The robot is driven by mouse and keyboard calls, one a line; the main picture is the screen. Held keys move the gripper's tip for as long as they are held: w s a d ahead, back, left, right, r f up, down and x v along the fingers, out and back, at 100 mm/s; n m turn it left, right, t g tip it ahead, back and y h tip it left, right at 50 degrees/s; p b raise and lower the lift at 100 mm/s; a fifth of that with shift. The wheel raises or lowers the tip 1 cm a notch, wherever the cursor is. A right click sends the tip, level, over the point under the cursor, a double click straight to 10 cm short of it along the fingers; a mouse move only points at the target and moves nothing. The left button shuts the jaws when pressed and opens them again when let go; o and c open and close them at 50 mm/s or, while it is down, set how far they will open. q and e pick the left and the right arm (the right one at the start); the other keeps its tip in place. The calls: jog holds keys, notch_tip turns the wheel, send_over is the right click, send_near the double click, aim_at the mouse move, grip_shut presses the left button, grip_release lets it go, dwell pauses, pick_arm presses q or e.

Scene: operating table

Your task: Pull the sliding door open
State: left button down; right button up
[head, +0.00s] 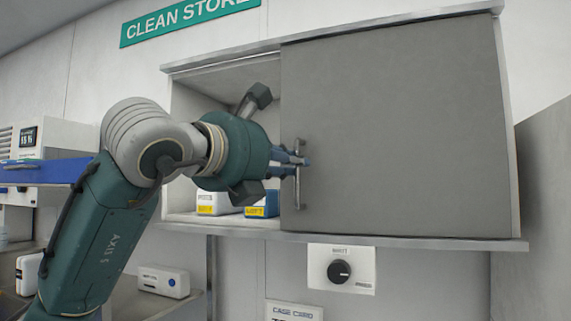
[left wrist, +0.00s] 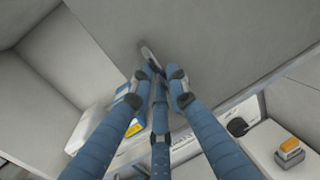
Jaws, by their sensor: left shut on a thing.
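The grey sliding door (head: 400,130) covers the right part of a wall cabinet (head: 345,30). Its upright bar handle (head: 298,192) is near the door's left edge. My left gripper (head: 302,162) is shut on the handle, with its fingers coming in from the left. In the left wrist view the blue fingers (left wrist: 160,82) close around the handle (left wrist: 147,52), whose upper end shows beyond them. The left part of the cabinet is open, partly hidden by my arm. My right gripper is not in view.
A white-and-yellow box (head: 215,203) and a blue box (head: 263,205) stand inside the open part. A knob panel (head: 341,270) is on the wall below. A white device (head: 163,281) sits on the lower left shelf. A green sign (head: 187,18) hangs above.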

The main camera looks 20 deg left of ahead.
pick_arm(q)
jog(key=c, duration=1.7)
grip_release()
jog(key=shift+o, duration=0.2)
jog(key=v, duration=1.2)
jog(key=shift+s+r, duration=0.1)
